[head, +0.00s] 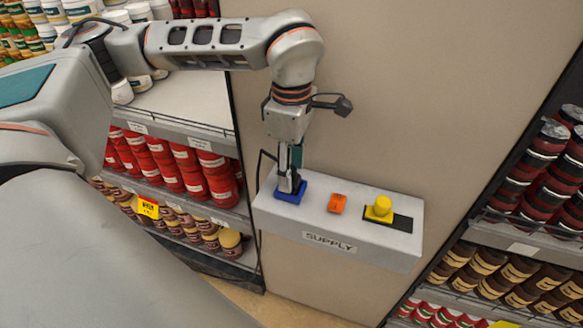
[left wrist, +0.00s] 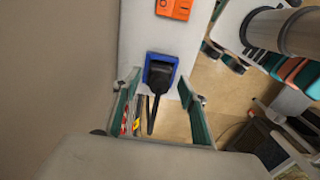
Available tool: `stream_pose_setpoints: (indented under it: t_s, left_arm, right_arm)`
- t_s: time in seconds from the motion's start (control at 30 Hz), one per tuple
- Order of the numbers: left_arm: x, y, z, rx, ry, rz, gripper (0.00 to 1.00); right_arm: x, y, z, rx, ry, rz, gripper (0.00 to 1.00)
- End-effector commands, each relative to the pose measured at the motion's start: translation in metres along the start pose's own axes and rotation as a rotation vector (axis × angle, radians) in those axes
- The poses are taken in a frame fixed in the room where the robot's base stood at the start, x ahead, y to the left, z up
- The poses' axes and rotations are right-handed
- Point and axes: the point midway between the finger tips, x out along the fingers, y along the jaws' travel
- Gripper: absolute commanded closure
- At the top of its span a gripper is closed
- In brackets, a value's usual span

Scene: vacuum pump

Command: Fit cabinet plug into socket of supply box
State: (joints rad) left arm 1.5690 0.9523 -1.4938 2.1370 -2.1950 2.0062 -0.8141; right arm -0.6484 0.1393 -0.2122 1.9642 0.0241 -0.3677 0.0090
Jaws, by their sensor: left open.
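The supply box (head: 325,222) is a pale box against the wall, lettered SUPPLY on its front. Its blue socket (head: 318,190) is at the left of the top; it also shows in the left wrist view (left wrist: 161,56). The black cabinet plug (left wrist: 159,77) is at the blue socket, with its dark cord (left wrist: 152,118) trailing toward my gripper. I cannot tell how deep it sits. My left gripper (head: 290,183) points down over the socket. In the left wrist view the fingers (left wrist: 158,88) are open, one on each side of the plug and cord, apart from them. My right gripper is not in view.
On the box top are an orange switch (head: 337,203) and a yellow button (head: 382,206) on a black plate (head: 399,222). Shelves with red tins (head: 218,185) stand at the left, and shelves with jars (head: 505,280) at the right. The wall (head: 420,100) behind is bare.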

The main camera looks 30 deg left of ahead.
Motion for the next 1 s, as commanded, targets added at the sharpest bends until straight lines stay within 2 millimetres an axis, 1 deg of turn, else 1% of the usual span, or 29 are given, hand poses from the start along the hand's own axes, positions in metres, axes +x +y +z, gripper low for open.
stream_pose_setpoints:
  t_s: [0.17, 0.4, 0.53, 0.7, 1.0]
  left_arm:
    - [-0.029, 0.002, 0.001, -0.001, -0.003, 0.007, 0.57]
    - [-0.080, 0.001, 0.001, 0.000, -0.002, 0.007, 0.57]
    - [-0.100, 0.001, 0.001, 0.000, -0.001, 0.004, 0.57]
    - [-0.116, 0.000, 0.000, -0.001, -0.001, 0.002, 0.57]
    - [-0.119, 0.000, 0.000, 0.000, -0.001, 0.000, 0.57]
  right_arm:
    - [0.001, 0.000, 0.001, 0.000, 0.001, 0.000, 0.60]
    - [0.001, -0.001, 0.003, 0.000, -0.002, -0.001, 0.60]
    - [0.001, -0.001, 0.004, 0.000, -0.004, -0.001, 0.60]
    - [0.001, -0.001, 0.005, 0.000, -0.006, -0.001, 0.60]
    - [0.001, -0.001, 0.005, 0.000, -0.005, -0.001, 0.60]
